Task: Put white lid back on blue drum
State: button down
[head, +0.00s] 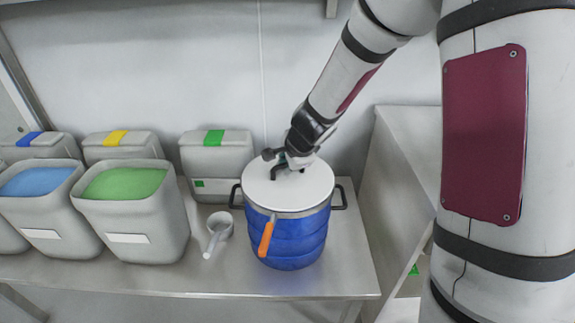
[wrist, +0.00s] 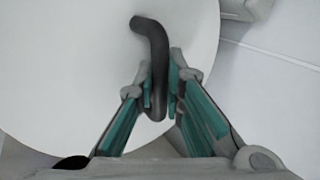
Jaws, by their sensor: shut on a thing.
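The white lid (head: 290,192) lies over the top of the blue drum (head: 290,242), roughly centred on its rim in the head view. Whether it is fully seated cannot be told. The drum stands upright on the steel table, with black side handles and an orange lever (head: 266,237) at its front. My gripper (head: 286,164) is above the lid, reaching down from the upper right. In the wrist view my gripper (wrist: 160,92) is shut on the lid's black handle (wrist: 155,45), with a finger on each side. The white lid (wrist: 75,65) fills much of that view.
A white scoop (head: 217,232) lies left of the drum on the steel table (head: 180,277). Grey bins with blue (head: 38,183) and green contents (head: 125,184) stand further left. A closed grey bin (head: 217,160) with a green label is behind. A grey side panel (head: 405,190) stands right.

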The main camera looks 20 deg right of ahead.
jog(key=c, duration=1.6)
grip_release()
jog(key=shift+s+r, duration=0.1)
jog(key=v, duration=1.1)
jog(key=shift+s+r, duration=0.2)
jog(key=shift+r, duration=0.15)
